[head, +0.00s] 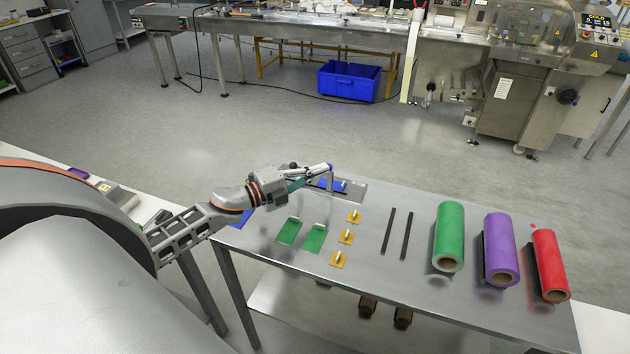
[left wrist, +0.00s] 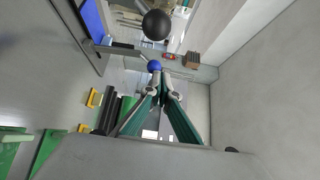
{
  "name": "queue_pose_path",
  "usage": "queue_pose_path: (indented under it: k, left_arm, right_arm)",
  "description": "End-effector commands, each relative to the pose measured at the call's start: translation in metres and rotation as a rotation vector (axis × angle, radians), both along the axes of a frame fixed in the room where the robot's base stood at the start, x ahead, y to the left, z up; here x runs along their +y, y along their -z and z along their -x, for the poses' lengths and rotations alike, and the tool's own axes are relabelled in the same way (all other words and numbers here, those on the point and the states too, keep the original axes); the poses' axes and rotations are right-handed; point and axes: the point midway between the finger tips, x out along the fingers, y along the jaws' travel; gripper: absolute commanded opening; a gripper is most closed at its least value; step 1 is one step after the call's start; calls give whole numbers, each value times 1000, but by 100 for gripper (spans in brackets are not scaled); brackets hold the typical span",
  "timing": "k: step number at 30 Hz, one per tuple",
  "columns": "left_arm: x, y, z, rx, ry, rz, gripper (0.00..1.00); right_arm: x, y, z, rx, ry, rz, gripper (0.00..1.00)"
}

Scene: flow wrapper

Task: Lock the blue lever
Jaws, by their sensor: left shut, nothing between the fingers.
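The blue lever shows in the head view as a thin grey rod with a blue end (head: 328,167), above a blue plate (head: 333,185) at the table's far left corner. In the left wrist view, a blue ball knob (left wrist: 154,66) is just beyond my fingertips. My left gripper (head: 304,181) is shut and empty, with its teal fingers close to the lever. The left wrist view shows the fingertips (left wrist: 161,78) together beside the knob; I cannot tell whether they touch it. My right gripper is not in view.
Green plates (head: 315,239) and yellow handled plates (head: 345,236) lie nearer on the metal table (head: 385,285). Black bars (head: 388,231) lie mid-table. Green (head: 449,237), purple (head: 501,250) and red (head: 549,265) rolls are at right. A black ball (left wrist: 156,25) shows above the knob.

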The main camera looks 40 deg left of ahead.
Motion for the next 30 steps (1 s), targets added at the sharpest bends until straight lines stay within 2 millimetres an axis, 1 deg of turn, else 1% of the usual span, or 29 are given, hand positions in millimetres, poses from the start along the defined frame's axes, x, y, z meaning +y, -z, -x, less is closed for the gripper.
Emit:
queue_pose_path:
  k: [1,6,15,21,30]
  left_arm:
    - [1,-5,-6,-1,0,0,0]
    - [6,-10,-22,-1,-1,0,0]
    - [12,-12,-48,-1,0,0,0]
    - [14,-12,-58,0,1,1,0]
    - [15,-11,-64,0,0,1,0]
  right_arm:
    - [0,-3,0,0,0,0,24]
    - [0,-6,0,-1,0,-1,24]
    - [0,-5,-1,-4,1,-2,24]
    - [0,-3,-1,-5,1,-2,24]
    - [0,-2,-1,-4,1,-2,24]
